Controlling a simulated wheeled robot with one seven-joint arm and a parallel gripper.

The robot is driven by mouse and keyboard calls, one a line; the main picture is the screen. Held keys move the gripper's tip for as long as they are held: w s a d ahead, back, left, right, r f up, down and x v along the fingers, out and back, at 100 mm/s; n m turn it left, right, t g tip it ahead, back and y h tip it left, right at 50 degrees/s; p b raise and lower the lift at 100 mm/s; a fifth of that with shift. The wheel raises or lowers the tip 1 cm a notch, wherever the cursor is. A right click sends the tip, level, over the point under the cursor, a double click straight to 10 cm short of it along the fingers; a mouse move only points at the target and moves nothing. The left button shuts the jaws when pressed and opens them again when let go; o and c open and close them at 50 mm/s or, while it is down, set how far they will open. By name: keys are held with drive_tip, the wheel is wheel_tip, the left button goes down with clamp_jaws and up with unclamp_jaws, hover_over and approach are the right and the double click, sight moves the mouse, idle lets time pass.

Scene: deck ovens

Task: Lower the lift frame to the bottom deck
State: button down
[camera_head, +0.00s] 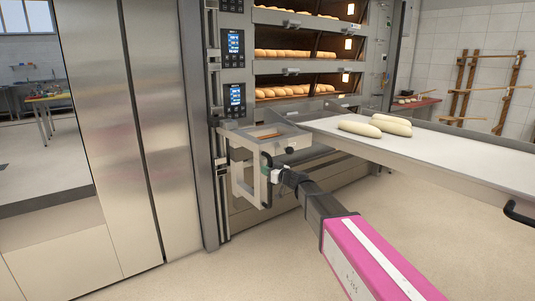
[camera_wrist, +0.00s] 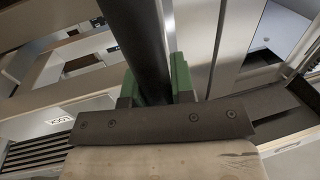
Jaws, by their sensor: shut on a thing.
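The lift frame (camera_head: 243,185) is a pale metal bracket in front of the oven's left post, in the head view. Its upper part is level with the loading board (camera_head: 460,160), just below the lowest lit deck (camera_head: 290,90). My gripper (camera_head: 274,177) is at the frame's right side, at its dark upright handle (camera_head: 265,160). In the wrist view, the green fingers of my gripper (camera_wrist: 154,88) are closed on both sides of a black bar (camera_wrist: 138,40), the handle. The bottom deck's opening is largely hidden behind the board and frame.
Several lit decks hold loaves. Pale dough pieces (camera_head: 360,128) lie on the board, which reaches right with a black handle (camera_head: 518,212) at its edge. Control panels (camera_head: 234,45) line the oven's left post. A steel cabinet (camera_head: 120,120) stands left. The floor (camera_head: 250,265) in front is clear.

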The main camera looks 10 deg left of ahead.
wheel_tip(320, 180, down, 26)
drive_tip(key=shift+f, duration=0.2)
drive_tip(key=shift+f, duration=0.1)
drive_tip(key=c, duration=1)
unclamp_jaws()
drive_tip(key=v, duration=1)
drive_tip(key=shift+s+d, duration=0.2)
drive_tip(key=shift+d, duration=0.15)
